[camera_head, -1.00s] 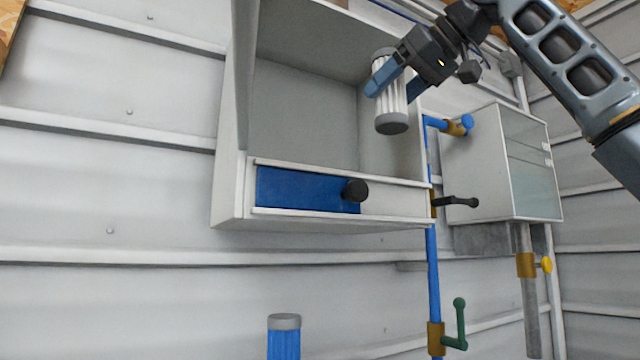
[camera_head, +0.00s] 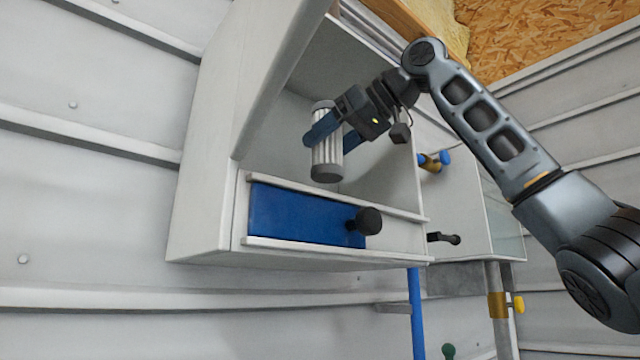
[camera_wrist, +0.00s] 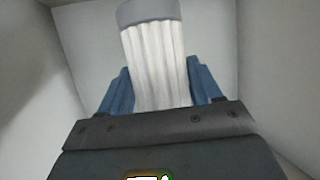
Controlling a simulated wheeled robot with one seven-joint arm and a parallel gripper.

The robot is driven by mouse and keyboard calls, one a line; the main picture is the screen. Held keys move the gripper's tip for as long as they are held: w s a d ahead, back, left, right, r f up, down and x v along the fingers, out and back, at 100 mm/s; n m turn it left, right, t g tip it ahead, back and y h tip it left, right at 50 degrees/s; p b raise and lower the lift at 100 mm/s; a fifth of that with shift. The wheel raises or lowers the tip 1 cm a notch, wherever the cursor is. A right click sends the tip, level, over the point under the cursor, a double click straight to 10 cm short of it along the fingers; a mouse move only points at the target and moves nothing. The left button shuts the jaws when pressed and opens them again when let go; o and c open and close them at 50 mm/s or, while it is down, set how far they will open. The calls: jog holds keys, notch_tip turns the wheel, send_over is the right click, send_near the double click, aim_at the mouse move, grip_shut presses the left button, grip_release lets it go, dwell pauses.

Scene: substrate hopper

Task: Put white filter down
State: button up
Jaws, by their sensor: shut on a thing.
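The white filter (camera_head: 327,152) is a pleated white cylinder with grey end caps. My gripper (camera_head: 328,136) is shut on it, with a blue finger on each side. The filter hangs nearly upright inside or at the open front of the grey-white cabinet (camera_head: 205,165), above its lower front ledge. In the wrist view the filter (camera_wrist: 155,60) stands between the blue fingers (camera_wrist: 155,90), with cabinet walls around it. I cannot tell a gap between the filter's lower end and the cabinet floor, which the front ledge hides.
A blue sliding panel (camera_head: 300,215) with a black knob (camera_head: 368,221) covers part of the cabinet's lower front. To the right are a black-handled valve (camera_head: 444,238), a blue pipe (camera_head: 416,310) and a second box (camera_head: 505,225). The cabinet's left side wall rises beside the opening.

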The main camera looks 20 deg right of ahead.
aim_at(341, 164)
jog(key=shift+f, duration=2.95)
jog(key=shift+f, duration=0.2)
jog(key=o, duration=1.1)
jog(key=shift+o, duration=0.2)
jog(key=shift+r, duration=0.1)
jog(key=shift+r, duration=0.2)
jog(key=shift+s+d, duration=0.2)
jog(key=shift+s, duration=0.15)
jog(key=b+v, duration=0.2)
jog(key=v, duration=0.9)
jog(key=shift+s, duration=0.1)
